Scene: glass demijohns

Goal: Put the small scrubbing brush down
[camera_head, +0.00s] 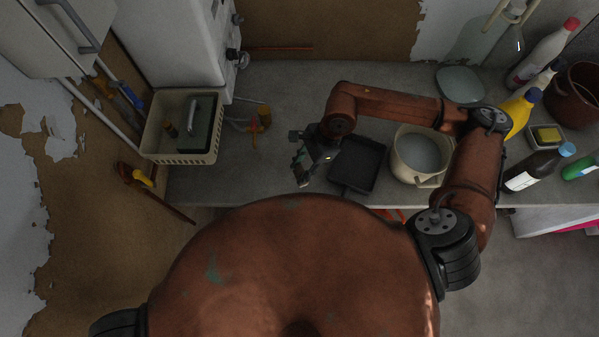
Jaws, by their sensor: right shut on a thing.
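My right gripper (303,166) hangs over the worktop, just left of the black square tray. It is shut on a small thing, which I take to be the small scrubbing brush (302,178). Only a small pale and greenish part of it shows at the fingertips, near the front edge of the worktop. The fingers hide the rest, and I cannot tell whether it touches the surface. My left gripper is out of view.
A cream basket (152,158) with items stands left. The black tray (375,150), a cream pot (405,177) and several bottles, including a yellow one (519,113), stand right. A glass demijohn (480,45) is at the back. Grey worktop (235,180) is bare left of my gripper.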

